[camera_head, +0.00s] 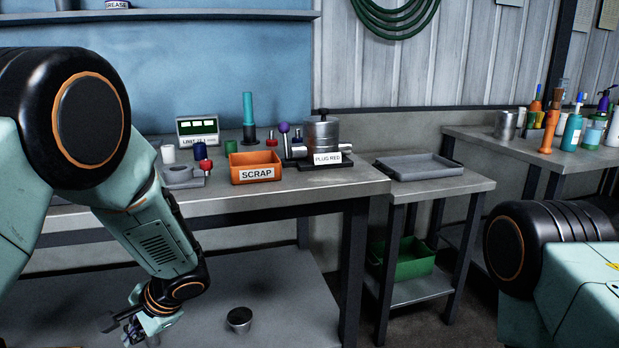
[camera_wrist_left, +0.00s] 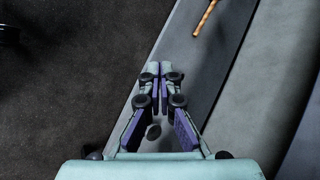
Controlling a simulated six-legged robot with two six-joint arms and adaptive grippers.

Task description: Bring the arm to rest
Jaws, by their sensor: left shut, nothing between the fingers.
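My left arm comes in from the left and bends downward in the head view. My left gripper (camera_head: 122,330) hangs low in front of the workbench, below the level of its top. In the left wrist view the two fingers (camera_wrist_left: 160,70) are together at the tips, with nothing between them. Below the gripper that view shows a dark floor and a grey surface edge. Part of my right arm shows at the lower right of the head view; its gripper is out of sight.
The workbench (camera_head: 340,184) holds an orange SCRAP bin (camera_head: 257,163), a PLUG RED fixture (camera_head: 322,135) and small coloured parts. A metal cup (camera_head: 239,320) stands on the low surface right of the gripper. A side table (camera_head: 460,182) carries a grey tray (camera_head: 416,167). An orange-brown rod (camera_wrist_left: 205,18) lies ahead.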

